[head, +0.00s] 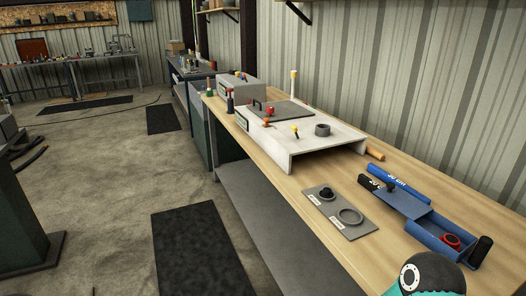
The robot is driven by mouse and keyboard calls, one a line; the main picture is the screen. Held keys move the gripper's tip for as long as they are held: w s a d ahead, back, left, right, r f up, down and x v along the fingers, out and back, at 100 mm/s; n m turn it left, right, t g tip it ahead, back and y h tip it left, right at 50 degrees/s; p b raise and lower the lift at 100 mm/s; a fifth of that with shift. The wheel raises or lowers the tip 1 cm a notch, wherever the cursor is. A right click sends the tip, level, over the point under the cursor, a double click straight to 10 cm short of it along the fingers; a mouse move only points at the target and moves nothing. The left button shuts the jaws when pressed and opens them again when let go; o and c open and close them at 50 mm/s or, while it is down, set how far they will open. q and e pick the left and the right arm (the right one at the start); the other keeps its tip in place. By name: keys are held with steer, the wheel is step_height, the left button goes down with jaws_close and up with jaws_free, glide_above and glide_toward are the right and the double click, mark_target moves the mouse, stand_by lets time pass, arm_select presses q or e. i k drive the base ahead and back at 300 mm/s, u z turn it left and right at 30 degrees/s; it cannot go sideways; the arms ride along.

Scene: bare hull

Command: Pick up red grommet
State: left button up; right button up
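The red grommet (450,240) is a small red ring lying inside the open part of a blue box (429,239) near the right front of the wooden bench. The box's blue lid (404,203) is slid back toward the far left and carries a dark knob (391,187). A teal and dark rounded link of my arm shows at the bottom edge, in front of the box. Neither of my grippers is in view.
A grey plate (328,218) with a dark grommet and a grey ring lies left of the box. Blue and black rods (400,181) lie behind it. A black cylinder (480,251) stands at the box's right end. A white raised panel (296,140) stands farther back.

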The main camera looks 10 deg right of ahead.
mark_target(449, 239)
steer(key=u, duration=1.3)
steer(key=i, duration=0.1)
steer(key=z, duration=2.85)
steer(key=k, duration=0.9)
steer(key=z, duration=0.15)
steer(key=i, duration=0.9)
steer(key=u, duration=0.1)
